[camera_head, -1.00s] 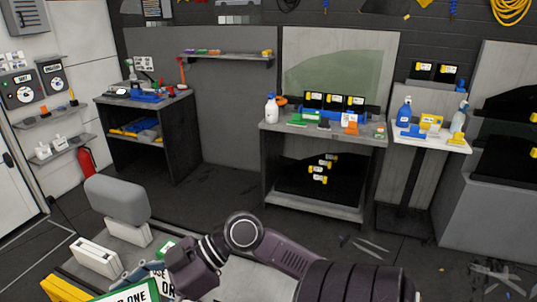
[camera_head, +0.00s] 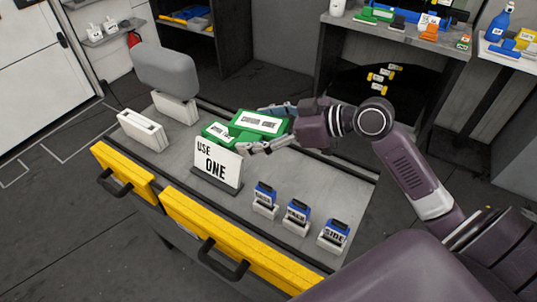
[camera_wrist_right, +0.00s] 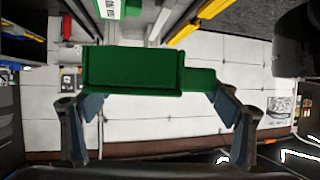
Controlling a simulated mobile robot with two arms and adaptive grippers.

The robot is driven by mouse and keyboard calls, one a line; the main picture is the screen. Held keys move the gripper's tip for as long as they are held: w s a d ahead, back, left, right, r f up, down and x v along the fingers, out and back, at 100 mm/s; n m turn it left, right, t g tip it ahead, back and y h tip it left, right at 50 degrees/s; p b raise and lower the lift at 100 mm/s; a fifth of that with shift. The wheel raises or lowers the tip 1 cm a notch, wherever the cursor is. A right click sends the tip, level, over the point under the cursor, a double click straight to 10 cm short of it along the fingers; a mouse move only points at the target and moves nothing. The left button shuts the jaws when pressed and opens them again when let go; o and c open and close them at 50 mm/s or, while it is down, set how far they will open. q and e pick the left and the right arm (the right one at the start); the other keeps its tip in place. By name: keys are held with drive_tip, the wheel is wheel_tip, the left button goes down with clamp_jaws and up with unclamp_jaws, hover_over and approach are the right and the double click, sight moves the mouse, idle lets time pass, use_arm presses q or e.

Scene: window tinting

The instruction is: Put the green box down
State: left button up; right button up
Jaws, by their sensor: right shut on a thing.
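The green box (camera_head: 258,122) has a white label panel on top. My right gripper (camera_head: 268,130) is shut on it, one finger on each side, over the grey top of the yellow-drawered cart. In the right wrist view the green box (camera_wrist_right: 130,68) spans between the two fingers, its plain green side facing the camera. A second green box with a white label (camera_head: 218,132) is just left of the held one, behind the sign. Whether the held box touches the cart or the second box, I cannot tell. My left gripper is not in view.
A white "USE ONE" sign (camera_head: 216,166) stands in front of the boxes. Several blue-topped blocks (camera_head: 297,212) stand to the right. A white holder (camera_head: 142,130) and a grey padded block (camera_head: 166,68) are at the left. The grey cart top (camera_head: 230,200) has bare room.

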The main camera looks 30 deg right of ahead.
drive_tip(key=w+d+r+m+t+h, duration=0.1)
drive_tip(key=w+d+m+t+h, duration=0.1)
drive_tip(key=w+d, duration=0.35)
hover_over(262, 161)
wheel_tip(262, 161, down, 14)
drive_tip(key=shift+f+p, duration=0.25)
drive_tip(key=shift+p, duration=0.1)
drive_tip(key=shift+f, duration=2.4)
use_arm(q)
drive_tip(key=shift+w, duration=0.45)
